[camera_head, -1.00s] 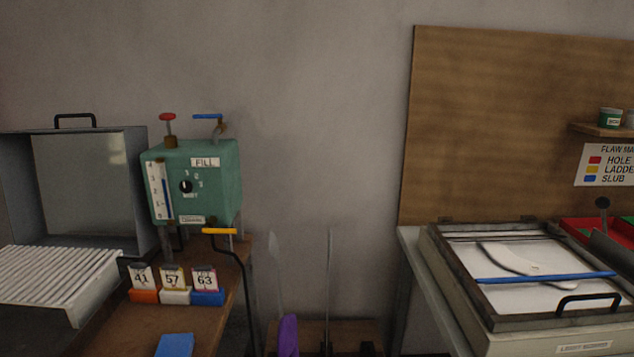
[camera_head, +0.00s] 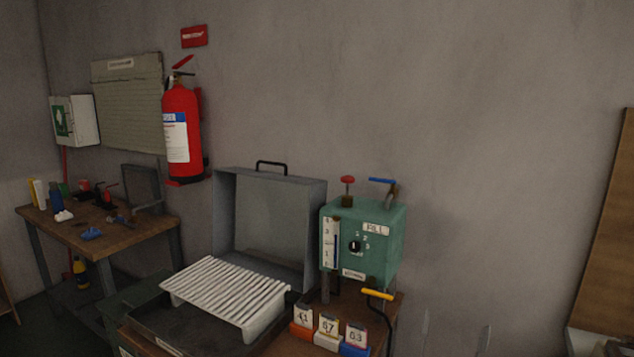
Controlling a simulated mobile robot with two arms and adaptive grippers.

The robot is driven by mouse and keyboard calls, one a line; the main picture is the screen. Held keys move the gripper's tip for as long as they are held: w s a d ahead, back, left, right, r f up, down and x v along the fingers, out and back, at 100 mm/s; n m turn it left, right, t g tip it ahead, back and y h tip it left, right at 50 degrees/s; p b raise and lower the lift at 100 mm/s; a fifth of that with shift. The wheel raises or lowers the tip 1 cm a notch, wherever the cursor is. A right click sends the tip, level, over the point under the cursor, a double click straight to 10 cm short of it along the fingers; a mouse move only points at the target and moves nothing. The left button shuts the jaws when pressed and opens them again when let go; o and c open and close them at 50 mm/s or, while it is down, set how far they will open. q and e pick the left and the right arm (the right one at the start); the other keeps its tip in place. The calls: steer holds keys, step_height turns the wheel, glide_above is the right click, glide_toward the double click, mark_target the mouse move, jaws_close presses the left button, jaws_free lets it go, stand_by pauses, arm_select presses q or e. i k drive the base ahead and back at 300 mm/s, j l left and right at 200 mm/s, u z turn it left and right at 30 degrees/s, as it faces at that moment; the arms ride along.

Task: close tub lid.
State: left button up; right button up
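The tub (camera_head: 172,331) is a dark grey metal box on the wooden bench, left of the green fill machine. Its grey lid (camera_head: 262,222) stands open and upright at the back. A black handle (camera_head: 271,164) is on the lid's top edge. A white ribbed rack (camera_head: 222,294) sits over the tub's opening, slightly tilted. Neither of my grippers shows in this view.
The green fill machine (camera_head: 362,240) with taps and a yellow lever (camera_head: 377,294) stands just right of the lid. Numbered cards (camera_head: 328,328) in coloured holders stand in front of it. A side table (camera_head: 98,230) with small items and a red fire extinguisher (camera_head: 182,135) are at left.

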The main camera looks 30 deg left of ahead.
mark_target(224, 180)
steer(key=j+u, duration=0.15)
steer(key=u, duration=0.2)
steer(key=j+u, duration=0.15)
steer(key=u, duration=0.25)
steer(key=j+u, duration=0.15)
steer(key=u, duration=0.2)
steer(key=k, duration=0.05)
